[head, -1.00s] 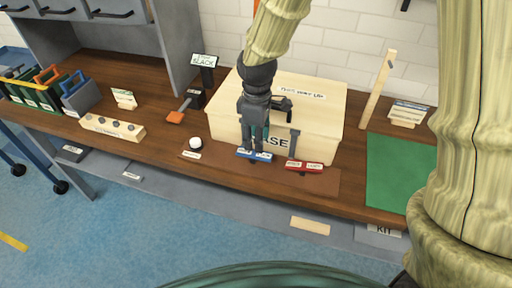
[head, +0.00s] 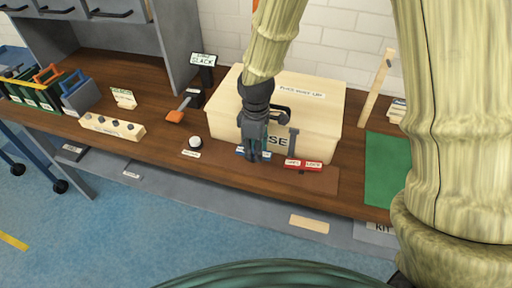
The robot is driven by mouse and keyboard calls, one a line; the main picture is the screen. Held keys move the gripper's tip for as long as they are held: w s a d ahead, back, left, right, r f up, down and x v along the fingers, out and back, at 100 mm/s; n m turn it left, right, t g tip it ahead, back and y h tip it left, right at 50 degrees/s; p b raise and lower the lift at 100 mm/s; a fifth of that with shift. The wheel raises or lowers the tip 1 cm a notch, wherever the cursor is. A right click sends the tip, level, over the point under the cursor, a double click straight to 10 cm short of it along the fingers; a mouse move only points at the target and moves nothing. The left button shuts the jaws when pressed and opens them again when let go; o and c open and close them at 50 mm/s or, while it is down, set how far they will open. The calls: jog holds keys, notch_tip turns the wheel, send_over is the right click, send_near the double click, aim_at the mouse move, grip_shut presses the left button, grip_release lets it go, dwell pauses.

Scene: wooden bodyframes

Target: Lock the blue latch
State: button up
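The blue latch (head: 240,153) lies at the front foot of a pale wooden case (head: 225,126), left of a red latch (head: 303,164). My gripper (head: 254,157) points down in front of the case, at the blue latch. It covers the latch's middle, so only its ends and part of a white label show. I cannot tell whether the fingers touch the latch or how far apart they are. The red latch carries two white labels. The blue latch's position is hidden.
The case has a black handle (head: 283,113) and stands on a brown wooden bench. A white ball (head: 195,141), an orange-ended tool (head: 176,115) and a block with knobs (head: 112,127) lie left. A green mat (head: 386,170) lies right.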

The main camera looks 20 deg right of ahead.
jog(key=shift+d+y, duration=0.1)
jog(key=shift+y, duration=0.2)
jog(key=shift+c, duration=0.4)
jog(key=shift+s+d+f+t+y, duration=0.1)
jog(key=shift+t+y, duration=0.4)
jog(key=shift+d+t+y, duration=0.1)
jog(key=shift+t+y, duration=0.2)
jog(key=shift+y, duration=0.1)
jog(key=o, duration=0.7)
jog(key=shift+o, duration=0.2)
jog(key=v, duration=1.2)
jog(key=shift+d, duration=0.1)
jog(key=shift+s+f, duration=0.1)
jog(key=shift+s, duration=0.05)
